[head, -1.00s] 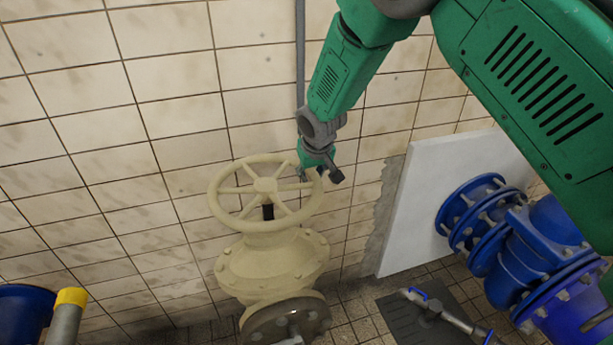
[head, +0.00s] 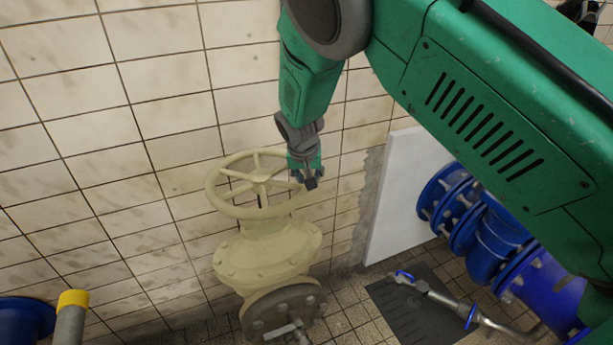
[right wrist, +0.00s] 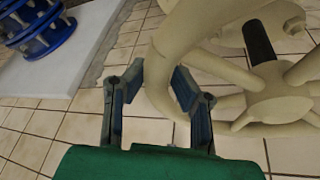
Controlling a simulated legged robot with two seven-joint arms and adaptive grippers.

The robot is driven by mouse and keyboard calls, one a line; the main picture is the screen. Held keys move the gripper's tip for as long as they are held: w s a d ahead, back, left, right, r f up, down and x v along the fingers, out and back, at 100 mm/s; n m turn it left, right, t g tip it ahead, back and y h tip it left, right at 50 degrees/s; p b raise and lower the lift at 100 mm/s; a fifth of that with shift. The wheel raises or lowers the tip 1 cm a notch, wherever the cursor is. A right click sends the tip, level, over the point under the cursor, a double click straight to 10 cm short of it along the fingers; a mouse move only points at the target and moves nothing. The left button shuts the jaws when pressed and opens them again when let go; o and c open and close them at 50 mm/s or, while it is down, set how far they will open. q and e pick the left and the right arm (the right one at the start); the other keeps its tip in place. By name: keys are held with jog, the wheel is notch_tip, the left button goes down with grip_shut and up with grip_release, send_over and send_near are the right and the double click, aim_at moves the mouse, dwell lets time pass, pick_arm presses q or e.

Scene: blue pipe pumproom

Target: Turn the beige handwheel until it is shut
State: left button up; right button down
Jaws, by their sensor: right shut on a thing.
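The beige handwheel (head: 261,180) sits on top of a beige valve body (head: 266,258) against the tiled wall, its spokes and rim largely visible. In the head view my right gripper (head: 308,179) is at the right side of its rim. In the right wrist view the fingers (right wrist: 157,77) are at the rim, with the hub (right wrist: 284,95) to the right. The gripper is shut on the rim; the exact finger contact is partly hidden. My left gripper is not in view.
Blue flanged pipes (head: 487,223) stand at the right beside a white panel (head: 398,195). A metal pipe fitting with blue handles (head: 440,294) lies low at the right. A yellow-capped post (head: 72,300) is at the lower left. The wall left of the wheel is clear.

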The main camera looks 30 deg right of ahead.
jog(key=shift+w+d+r, duration=0.1)
jog(key=shift+r, duration=0.05)
jog(key=c, duration=1.3)
grip_release()
jog(key=shift+a, duration=0.2)
jog(key=v, duration=0.6)
jog(key=shift+r, duration=0.25)
jog(key=shift+s+a+r, duration=0.25)
jog(key=shift+s+r, duration=0.05)
jog(key=shift+r, duration=0.1)
